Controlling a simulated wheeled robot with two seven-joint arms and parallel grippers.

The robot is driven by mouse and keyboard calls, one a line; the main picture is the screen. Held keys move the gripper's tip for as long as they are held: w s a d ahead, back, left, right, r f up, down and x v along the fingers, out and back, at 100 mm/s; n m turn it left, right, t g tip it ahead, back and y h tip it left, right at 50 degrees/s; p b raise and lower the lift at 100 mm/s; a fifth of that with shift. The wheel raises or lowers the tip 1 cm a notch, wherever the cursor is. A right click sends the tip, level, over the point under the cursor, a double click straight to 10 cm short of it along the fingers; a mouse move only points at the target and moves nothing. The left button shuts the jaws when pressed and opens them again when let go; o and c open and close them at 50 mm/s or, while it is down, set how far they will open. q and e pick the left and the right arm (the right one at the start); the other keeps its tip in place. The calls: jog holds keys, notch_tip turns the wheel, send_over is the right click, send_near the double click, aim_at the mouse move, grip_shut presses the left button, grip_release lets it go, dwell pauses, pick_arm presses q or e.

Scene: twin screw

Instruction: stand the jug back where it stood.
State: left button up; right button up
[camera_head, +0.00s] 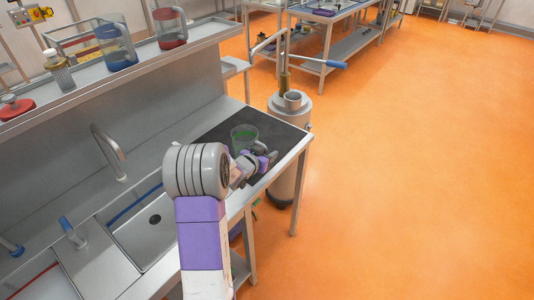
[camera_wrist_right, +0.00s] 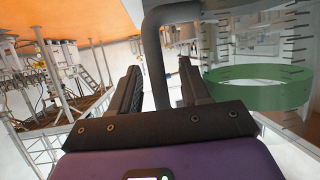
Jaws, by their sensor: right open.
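The jug with a green band (camera_head: 244,137) stands upright on the dark mat (camera_head: 212,131) at the far end of the counter. In the right wrist view its clear wall and green band (camera_wrist_right: 262,86) fill the right side. Its grey handle (camera_wrist_right: 153,60) runs between my fingers. My right gripper (camera_head: 264,158) is at the near right side of the jug, partly hiding it. In the wrist view the right gripper (camera_wrist_right: 160,72) is open, with one finger on each side of the handle and gaps visible. My left gripper is not in view.
A raised shelf (camera_head: 140,69) holds a blue-banded jug (camera_head: 116,47), a red jug (camera_head: 170,27) and a shaker (camera_head: 59,71). The sink (camera_head: 150,228) and tap (camera_head: 108,150) lie to the left. A grey cylinder (camera_head: 290,110) stands beyond the counter's end. The orange floor is open at right.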

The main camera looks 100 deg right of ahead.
jog(key=p+v, duration=0.1)
jog(key=v, duration=1)
jog(key=shift+a+p, duration=0.2)
jog(key=shift+p, duration=0.1)
jog(key=shift+w+r, duration=0.1)
jog(key=shift+r, duration=0.1)
